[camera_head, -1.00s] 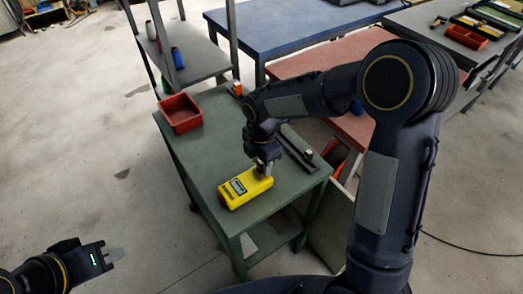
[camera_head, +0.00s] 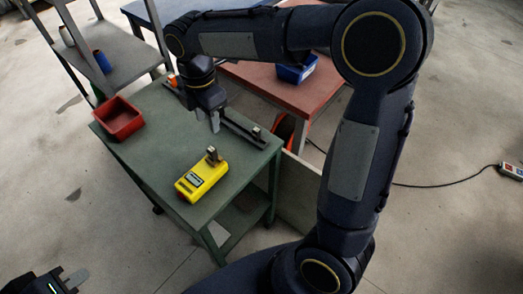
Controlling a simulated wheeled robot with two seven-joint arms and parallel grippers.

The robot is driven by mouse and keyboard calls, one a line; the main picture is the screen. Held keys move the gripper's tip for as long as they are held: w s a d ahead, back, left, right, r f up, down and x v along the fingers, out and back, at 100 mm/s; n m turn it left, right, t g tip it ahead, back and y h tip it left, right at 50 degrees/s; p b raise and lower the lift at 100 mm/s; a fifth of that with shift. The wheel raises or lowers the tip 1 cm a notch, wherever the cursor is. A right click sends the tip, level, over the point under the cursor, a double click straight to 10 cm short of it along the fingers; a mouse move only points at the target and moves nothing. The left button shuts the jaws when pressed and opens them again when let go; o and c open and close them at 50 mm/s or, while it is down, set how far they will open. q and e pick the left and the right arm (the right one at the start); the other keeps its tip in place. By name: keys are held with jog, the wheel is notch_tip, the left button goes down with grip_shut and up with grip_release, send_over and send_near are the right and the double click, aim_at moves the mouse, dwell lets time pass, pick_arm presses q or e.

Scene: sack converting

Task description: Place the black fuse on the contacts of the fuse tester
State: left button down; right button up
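The yellow fuse tester (camera_head: 203,181) lies on the green table, with a dark display on its top. Its raised contacts (camera_head: 213,155) stand at its far end. I cannot make out a black fuse, and cannot tell whether one sits in the contacts. My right gripper (camera_head: 207,117) is above the table behind the tester, pointing down, beside a long dark rail. Its fingers look apart, with nothing seen between them. My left gripper (camera_head: 76,278) is low at the bottom left, far from the tester; its fingers overlap in this view.
The green table (camera_head: 165,135) carries a red bin (camera_head: 119,118) at its left and the dark rail (camera_head: 240,130) along its right side. A red-topped table (camera_head: 300,98) with a blue bin (camera_head: 297,70) stands behind. A shelf rack (camera_head: 115,55) is at the back left.

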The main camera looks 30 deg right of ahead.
jog(key=s+d+r+m+t+y, duration=0.3)
jog(key=s+d+m, duration=0.4)
jog(key=s+m, duration=0.55)
jog(key=s+f+m+t, duration=0.2)
jog(key=s+f+m, duration=0.1)
jog(key=s+m, duration=0.6)
jog(key=shift+f+m+t+y, duration=0.25)
jog(key=shift+m+t+y, duration=0.05)
jog(key=shift+m, duration=0.45)
